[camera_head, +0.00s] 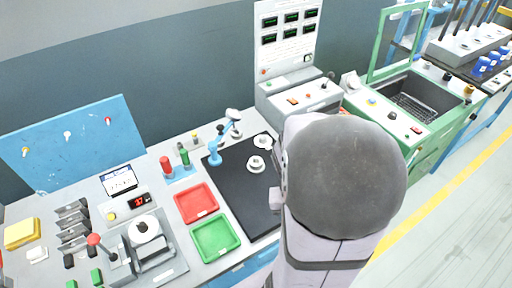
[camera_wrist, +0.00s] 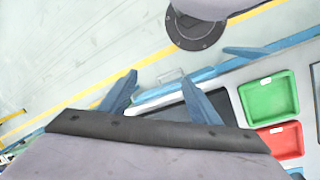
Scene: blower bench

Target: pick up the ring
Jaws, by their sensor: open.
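Two small white round parts lie on the black mat (camera_head: 240,192) in the head view. The nearer part (camera_head: 257,165) looks like a flanged ring with a raised middle. The farther part (camera_head: 262,141) is flatter, close to my arm. I cannot tell for sure which is the ring. In the wrist view my gripper (camera_wrist: 162,92) has its two blue fingers spread wide with nothing between them. It is hidden behind my arm in the head view. The wrist view shows part of the mat (camera_wrist: 172,109) beyond the fingers, but no ring.
A red tray (camera_head: 196,203) and a green tray (camera_head: 216,239) sit left of the mat. A blue stand (camera_head: 215,155) is at the mat's back left. A grey instrument box (camera_head: 297,95) is behind the mat. A green-framed machine (camera_head: 440,118) stands to the right.

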